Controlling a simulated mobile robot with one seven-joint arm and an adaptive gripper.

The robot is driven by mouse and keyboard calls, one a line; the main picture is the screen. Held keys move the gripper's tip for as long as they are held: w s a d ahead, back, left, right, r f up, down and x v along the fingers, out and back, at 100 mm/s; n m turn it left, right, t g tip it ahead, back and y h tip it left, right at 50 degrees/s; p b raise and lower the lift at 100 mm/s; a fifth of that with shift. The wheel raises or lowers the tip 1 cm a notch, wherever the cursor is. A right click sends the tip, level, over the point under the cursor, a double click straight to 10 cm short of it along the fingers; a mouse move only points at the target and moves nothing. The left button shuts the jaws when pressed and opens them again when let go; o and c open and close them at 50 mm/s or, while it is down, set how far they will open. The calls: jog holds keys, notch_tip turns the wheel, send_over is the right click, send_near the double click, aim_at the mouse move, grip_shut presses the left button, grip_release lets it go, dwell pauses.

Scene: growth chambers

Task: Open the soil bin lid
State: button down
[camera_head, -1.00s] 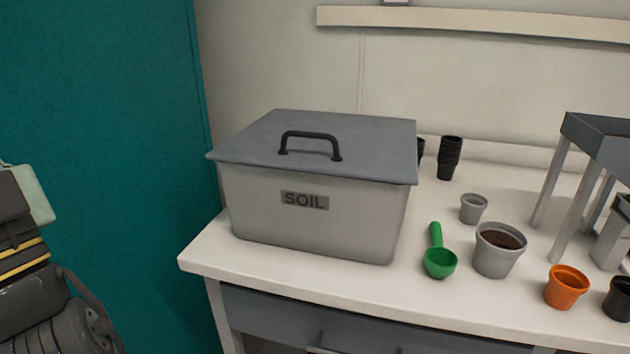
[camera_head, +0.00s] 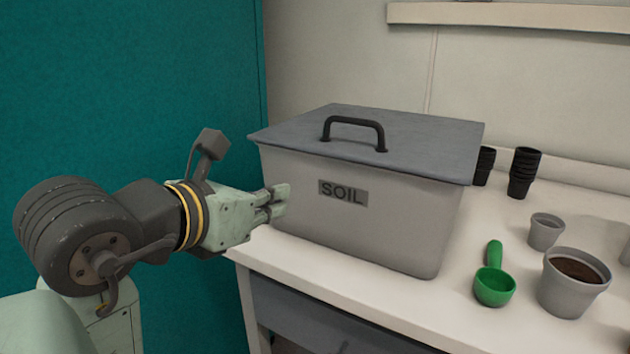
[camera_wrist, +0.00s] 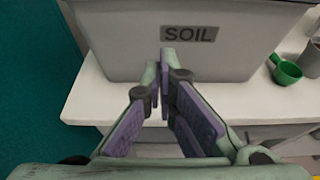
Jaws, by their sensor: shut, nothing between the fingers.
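The soil bin (camera_head: 350,225) is a grey box with a "SOIL" label on its front, standing on the white bench. Its flat grey lid (camera_head: 420,150) lies shut on top, with a black arched handle (camera_head: 354,131) near the front edge. My gripper (camera_head: 280,197) is shut and empty. In the head view it appears at the bin's front left, below the lid's level. The lid is out of the wrist view.
A green scoop (camera_head: 494,286) and a grey pot of soil (camera_head: 572,283) stand right of the bin. A small grey pot (camera_head: 545,231) and stacked black pots (camera_head: 524,172) are behind them. A teal panel (camera_head: 130,80) is at the left. The space above the lid is clear.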

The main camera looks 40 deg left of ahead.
aim_at(318, 169)
jog(key=p+x, duration=0.2)
jog(key=x, duration=0.7)
jog(key=shift+w+a, duration=0.1)
jog(key=shift+w, duration=0.15)
notch_tip(318, 169, up, 3)
jog(key=shift+f+p, duration=0.2)
jog(key=shift+p, duration=0.9)
jog(key=shift+r, duration=0.6)
jog(key=shift+r, duration=0.1)
